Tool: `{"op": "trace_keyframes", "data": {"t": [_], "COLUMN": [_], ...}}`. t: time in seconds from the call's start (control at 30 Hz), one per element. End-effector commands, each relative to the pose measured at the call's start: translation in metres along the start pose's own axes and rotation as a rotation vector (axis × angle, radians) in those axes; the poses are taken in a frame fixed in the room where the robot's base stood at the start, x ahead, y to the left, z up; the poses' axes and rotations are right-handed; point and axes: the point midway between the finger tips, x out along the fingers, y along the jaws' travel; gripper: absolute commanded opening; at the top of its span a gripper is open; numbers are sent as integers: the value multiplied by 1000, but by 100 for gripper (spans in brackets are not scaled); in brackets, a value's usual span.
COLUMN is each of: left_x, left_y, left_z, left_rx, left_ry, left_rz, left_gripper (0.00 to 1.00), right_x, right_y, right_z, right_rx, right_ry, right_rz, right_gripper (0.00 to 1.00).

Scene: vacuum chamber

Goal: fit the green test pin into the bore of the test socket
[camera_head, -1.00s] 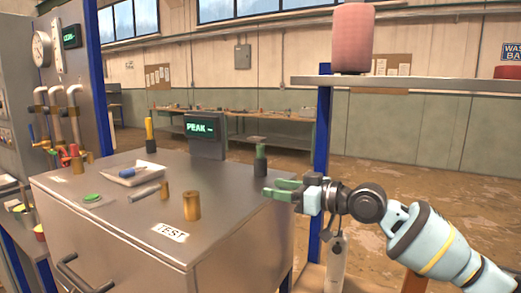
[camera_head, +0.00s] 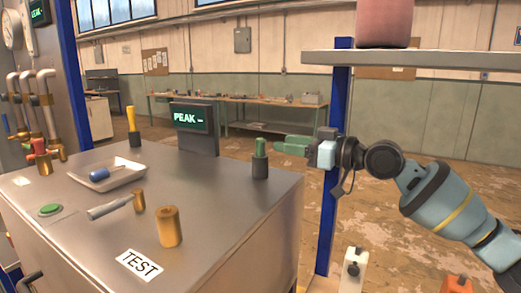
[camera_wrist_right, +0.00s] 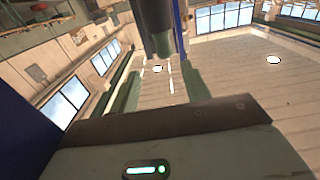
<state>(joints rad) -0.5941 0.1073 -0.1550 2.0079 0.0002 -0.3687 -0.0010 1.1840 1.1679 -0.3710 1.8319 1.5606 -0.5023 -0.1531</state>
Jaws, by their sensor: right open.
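The green test pin (camera_head: 261,147) stands upright in a black holder (camera_head: 260,168) near the right edge of the steel bench top. My right gripper (camera_head: 281,145), with green fingers, is just right of the pin at about its height. It is open and holds nothing; I cannot tell whether the pin is between the fingers. In the right wrist view the open fingers (camera_wrist_right: 155,90) point up the picture, with a dark upright cylinder at the top middle. A brass cylinder (camera_head: 168,227) by the TEST label looks like the test socket; its bore is not clear. My left gripper is not in view.
A yellow pin (camera_head: 131,118) and PEAK display (camera_head: 194,118) stand behind. A shelf (camera_head: 430,60) overhangs right.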

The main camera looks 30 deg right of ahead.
Motion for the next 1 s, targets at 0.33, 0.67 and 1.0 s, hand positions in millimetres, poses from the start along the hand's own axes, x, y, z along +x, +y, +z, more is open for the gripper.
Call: {"op": "trace_keyframes", "data": {"t": [0.33,0.67,1.0], "left_x": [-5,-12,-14], "left_y": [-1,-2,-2], "left_z": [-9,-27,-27], "left_rx": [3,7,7], "left_ry": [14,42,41], "left_rz": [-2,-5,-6], "left_gripper": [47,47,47], "right_x": [25,53,77], "right_y": [-1,-10,-8], "right_z": [-2,-1,5], "right_rx": [-1,-2,-1], "right_ry": [2,6,1], "right_rz": [-1,-3,0], "right_gripper": [47,47,47]}}
